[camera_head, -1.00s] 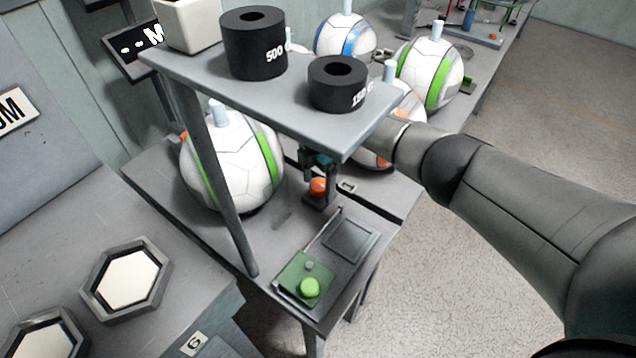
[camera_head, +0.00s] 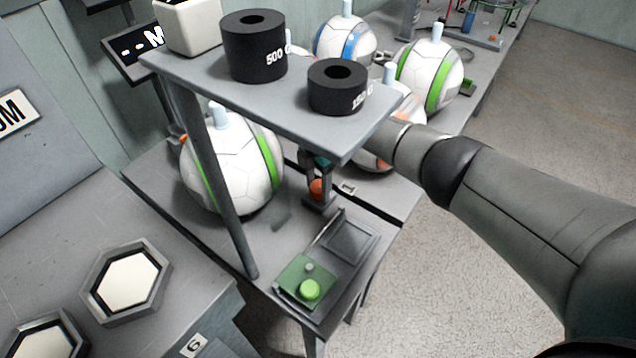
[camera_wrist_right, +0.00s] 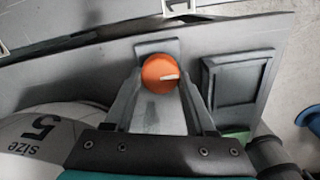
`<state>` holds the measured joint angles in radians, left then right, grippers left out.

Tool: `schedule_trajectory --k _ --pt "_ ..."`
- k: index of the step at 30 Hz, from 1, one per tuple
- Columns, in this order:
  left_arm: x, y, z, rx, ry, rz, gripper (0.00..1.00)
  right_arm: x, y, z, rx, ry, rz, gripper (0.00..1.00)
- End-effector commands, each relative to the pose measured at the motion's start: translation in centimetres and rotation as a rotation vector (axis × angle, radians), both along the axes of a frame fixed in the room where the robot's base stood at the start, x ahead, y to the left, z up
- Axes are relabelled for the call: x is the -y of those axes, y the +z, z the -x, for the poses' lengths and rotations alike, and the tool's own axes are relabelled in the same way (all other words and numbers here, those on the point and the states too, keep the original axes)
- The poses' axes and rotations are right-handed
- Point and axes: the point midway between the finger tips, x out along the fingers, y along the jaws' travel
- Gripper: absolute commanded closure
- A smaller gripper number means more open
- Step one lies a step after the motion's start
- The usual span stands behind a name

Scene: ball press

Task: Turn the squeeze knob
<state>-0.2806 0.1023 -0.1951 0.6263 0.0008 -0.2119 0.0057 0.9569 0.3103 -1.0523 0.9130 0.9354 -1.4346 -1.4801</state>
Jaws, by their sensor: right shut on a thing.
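The orange round squeeze knob (camera_head: 316,189) sits on the bench beside the white and green ball, below the shelf. In the right wrist view the knob (camera_wrist_right: 160,73) is at the upper middle, with a white pointer mark aimed right. My right gripper (camera_wrist_right: 160,82) is shut on the knob, its grey fingers converging on it from below in that view. In the head view the shelf hides most of this gripper; a teal part shows just above the knob. The white and green ball (camera_head: 258,150) stands left of it. My left gripper is not in view.
A grey shelf (camera_head: 225,85) carries black weights (camera_head: 253,45) above the gripper; its post (camera_head: 235,225) stands in front of the ball. A green box with a lime button (camera_head: 309,290) is at the bench's front. More balls (camera_head: 345,38) stand behind.

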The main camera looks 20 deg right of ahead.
Motion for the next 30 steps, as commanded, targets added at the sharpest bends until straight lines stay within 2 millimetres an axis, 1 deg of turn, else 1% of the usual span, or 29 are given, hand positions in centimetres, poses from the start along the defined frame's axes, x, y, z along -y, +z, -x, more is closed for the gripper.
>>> schedule_trajectory --k 5,11,17,24,30 --pt "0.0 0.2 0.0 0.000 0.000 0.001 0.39 0.0 0.1 0.0 -0.002 -0.018 0.000 1.00" --pt "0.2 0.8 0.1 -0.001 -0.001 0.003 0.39 0.0 0.2 0.0 -0.003 -0.096 0.000 1.00" --pt "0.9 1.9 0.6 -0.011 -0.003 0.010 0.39 -0.1 0.2 0.0 -0.003 -0.245 0.000 1.00" --pt "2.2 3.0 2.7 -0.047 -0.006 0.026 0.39 -0.1 0.2 -0.1 -0.004 -0.473 -0.001 1.00" --pt "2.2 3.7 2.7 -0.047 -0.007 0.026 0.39 -0.1 0.2 -0.2 -0.004 -0.662 0.001 1.00"
